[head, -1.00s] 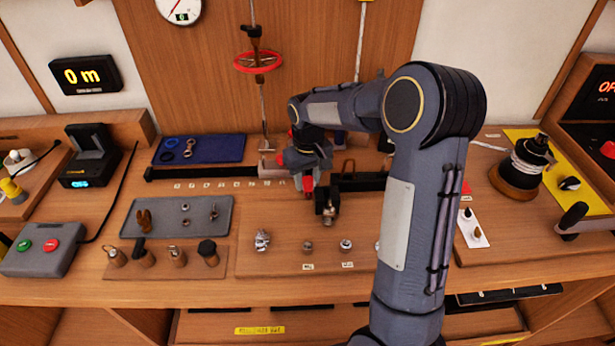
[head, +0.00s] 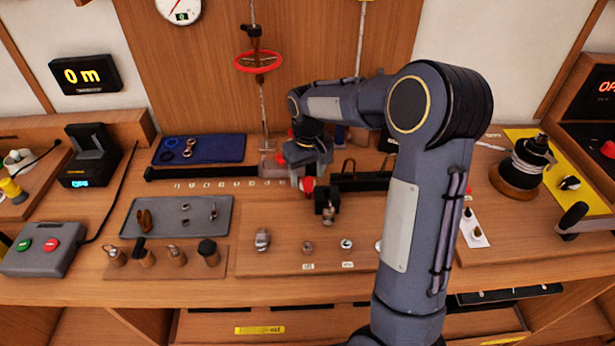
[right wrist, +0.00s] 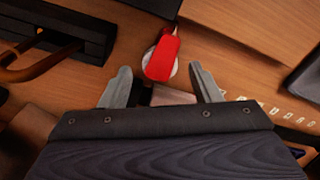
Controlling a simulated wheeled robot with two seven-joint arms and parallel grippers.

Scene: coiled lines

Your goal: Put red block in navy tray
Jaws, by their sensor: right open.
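The red block (head: 308,185) is small and lies at the back middle of the bench, partly hidden by my right gripper in the head view. In the right wrist view the red block (right wrist: 162,57) lies just beyond the fingertips, roughly centred between them, with a pale round edge beneath it. The navy tray (head: 228,148) is at the back left of the bench and holds several ring-like parts. My left gripper is out of view.
A black rail (head: 372,182) runs beside the red block, with a black clamp (head: 325,200) in front. A grey tray (head: 165,228) with small parts is at front left. A red handwheel (head: 258,62) hangs on a rod behind.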

